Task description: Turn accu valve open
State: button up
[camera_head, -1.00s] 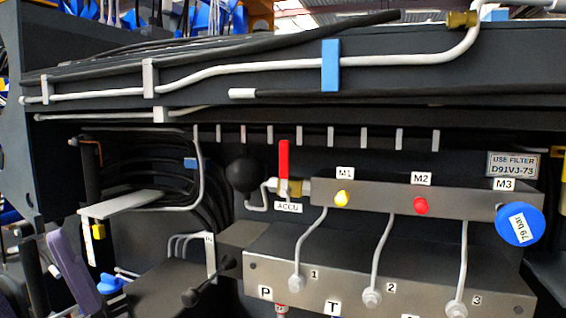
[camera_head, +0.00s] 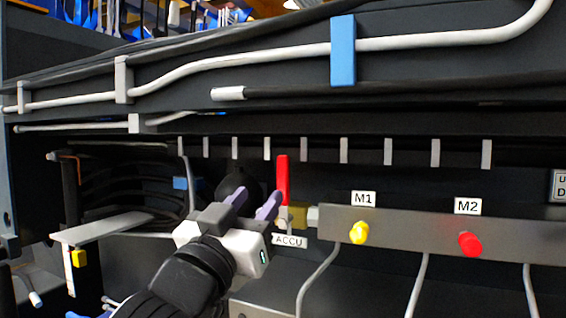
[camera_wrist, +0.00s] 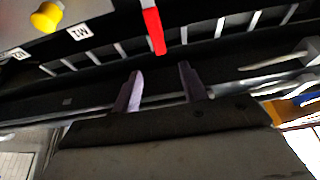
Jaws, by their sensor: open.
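The accu valve's red lever (camera_head: 282,180) stands upright above the ACCU label (camera_head: 289,241), on a brass valve body (camera_head: 298,215). My gripper (camera_head: 252,200) is open, just left of and below the lever in the head view, its purple fingers pointing up. It appears empty. In the wrist view the red lever (camera_wrist: 153,30) hangs from the top edge, beyond the fingertips and roughly between them in the picture. My gripper also shows there (camera_wrist: 160,75), with both fingers apart. I see no contact between fingers and lever.
A grey manifold bar (camera_head: 410,232) with yellow M1 (camera_head: 359,232) and red M2 (camera_head: 470,244) caps lies right of the valve. A black ball-shaped accumulator (camera_head: 238,188) sits behind my gripper. Pipes and a blue clamp (camera_head: 343,50) run above.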

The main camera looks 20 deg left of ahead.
aim_at(282, 166)
jog(key=p+x, duration=0.3)
jog(key=x, duration=0.8)
jog(key=shift+r, duration=0.2)
jog(key=shift+w+p, duration=0.35)
jog(key=shift+w, duration=0.05)
grip_shut()
